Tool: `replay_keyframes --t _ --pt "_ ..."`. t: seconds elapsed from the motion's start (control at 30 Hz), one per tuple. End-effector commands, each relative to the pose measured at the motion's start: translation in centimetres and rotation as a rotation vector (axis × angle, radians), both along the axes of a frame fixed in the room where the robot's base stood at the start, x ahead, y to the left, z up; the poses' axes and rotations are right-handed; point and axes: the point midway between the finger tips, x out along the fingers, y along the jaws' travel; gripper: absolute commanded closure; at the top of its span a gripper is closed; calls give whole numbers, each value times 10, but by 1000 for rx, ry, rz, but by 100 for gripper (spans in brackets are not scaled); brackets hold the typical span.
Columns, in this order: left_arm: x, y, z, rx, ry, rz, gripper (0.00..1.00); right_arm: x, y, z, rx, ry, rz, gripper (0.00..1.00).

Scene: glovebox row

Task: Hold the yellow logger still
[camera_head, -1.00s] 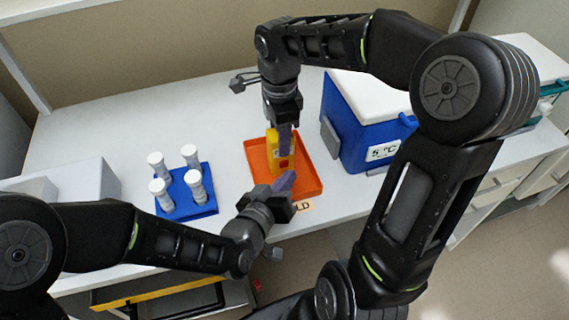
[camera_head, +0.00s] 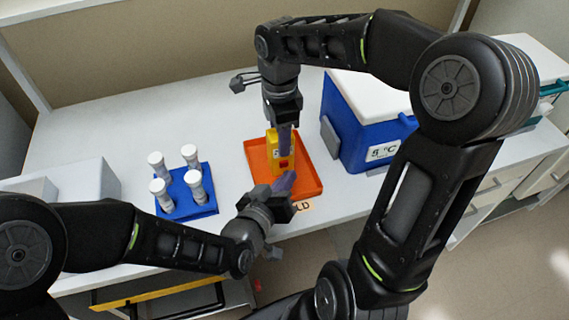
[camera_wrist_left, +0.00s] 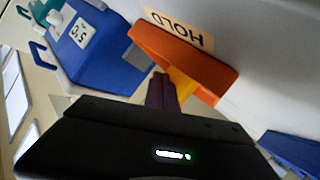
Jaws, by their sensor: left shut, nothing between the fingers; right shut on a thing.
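The yellow logger (camera_head: 283,164) stands upright on the orange tray (camera_head: 309,182), with a white label and a red patch on its face. My right gripper (camera_head: 285,140) comes down from above and is shut on the logger's upper part. My left gripper (camera_head: 285,182) is shut and empty in front of the logger, over the tray's near side. I cannot tell whether its tips touch the logger. In the left wrist view the logger (camera_wrist_left: 181,82) is mostly hidden behind my fingers, with the tray (camera_wrist_left: 205,80) around it.
A blue cooler (camera_head: 362,135) with a white lid stands right of the tray. A blue rack (camera_head: 203,209) with several white-capped tubes stands left. A HOLD label (camera_head: 303,205) lies at the tray's front. A grey-white box (camera_head: 85,183) is at the far left. The back left table is clear.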

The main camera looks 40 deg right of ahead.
Motion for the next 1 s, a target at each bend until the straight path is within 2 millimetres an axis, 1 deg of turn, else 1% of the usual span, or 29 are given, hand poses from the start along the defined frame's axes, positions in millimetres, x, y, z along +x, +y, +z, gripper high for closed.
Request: replay_keyframes --t 0.43,0.73,1.0 --pt "0 0 0 0 0 0 100 0 0 0 0 -1 0 100" --pt "8 -2 0 0 1 1 100 0 0 0 0 0 0 100" --pt "8 -2 0 0 0 0 100 0 0 0 0 -1 0 100"
